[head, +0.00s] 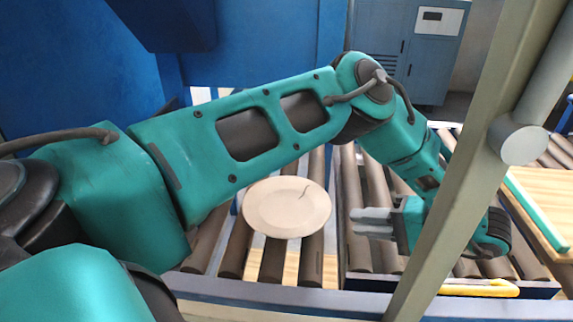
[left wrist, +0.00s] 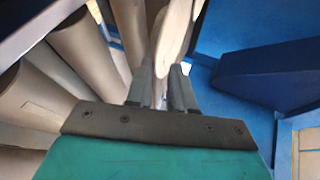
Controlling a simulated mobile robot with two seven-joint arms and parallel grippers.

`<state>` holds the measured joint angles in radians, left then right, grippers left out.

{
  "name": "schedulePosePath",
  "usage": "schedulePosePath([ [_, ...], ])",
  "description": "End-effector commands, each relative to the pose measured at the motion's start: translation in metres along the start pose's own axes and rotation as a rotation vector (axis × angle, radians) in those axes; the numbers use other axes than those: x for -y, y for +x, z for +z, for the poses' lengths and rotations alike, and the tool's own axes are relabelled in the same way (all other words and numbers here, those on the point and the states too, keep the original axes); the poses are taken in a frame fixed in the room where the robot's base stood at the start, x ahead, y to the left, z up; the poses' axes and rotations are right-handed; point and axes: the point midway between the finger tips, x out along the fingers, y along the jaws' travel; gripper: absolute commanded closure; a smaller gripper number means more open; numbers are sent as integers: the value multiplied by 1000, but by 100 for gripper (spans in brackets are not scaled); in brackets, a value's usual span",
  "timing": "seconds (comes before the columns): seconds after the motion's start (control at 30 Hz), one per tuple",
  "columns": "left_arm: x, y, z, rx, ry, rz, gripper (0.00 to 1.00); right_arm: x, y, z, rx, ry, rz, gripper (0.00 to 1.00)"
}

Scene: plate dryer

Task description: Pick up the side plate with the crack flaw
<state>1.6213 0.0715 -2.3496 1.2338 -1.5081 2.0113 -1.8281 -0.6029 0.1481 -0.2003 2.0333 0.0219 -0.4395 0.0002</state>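The side plate (head: 270,214) is a round beige plate with a dark crack line near its upper right rim. It lies on the brown rollers in the middle of the head view. My left gripper (head: 356,221) is to the right of the plate, its fingers pointing left at the rim with a small gap between. In the left wrist view, the plate (left wrist: 175,38) shows nearly edge-on ahead of the gripper (left wrist: 164,84), whose two fingers stand apart. The gripper looks open and empty. My right gripper is not in view.
The roller conveyor (head: 343,200) runs under the plate, with a blue frame rail (head: 270,291) at its front. A grey-beige post (head: 462,185) stands at the right, in front of part of my left arm. A yellow handle-like piece (head: 480,289) lies near the rail.

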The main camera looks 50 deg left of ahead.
Motion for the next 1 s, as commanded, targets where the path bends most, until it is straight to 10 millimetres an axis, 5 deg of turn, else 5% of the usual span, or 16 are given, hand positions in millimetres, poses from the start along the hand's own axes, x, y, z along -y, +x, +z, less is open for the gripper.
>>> schedulePosePath([
  [0.6, -4, 69, 3, 4, -1, 2, 78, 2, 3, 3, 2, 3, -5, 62],
  [0.93, -4, 75, 3, 1, -2, 2, 78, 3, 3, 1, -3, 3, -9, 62],
  [1.0, -4, 75, 3, 1, -2, 2, 85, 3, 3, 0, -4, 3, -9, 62],
])
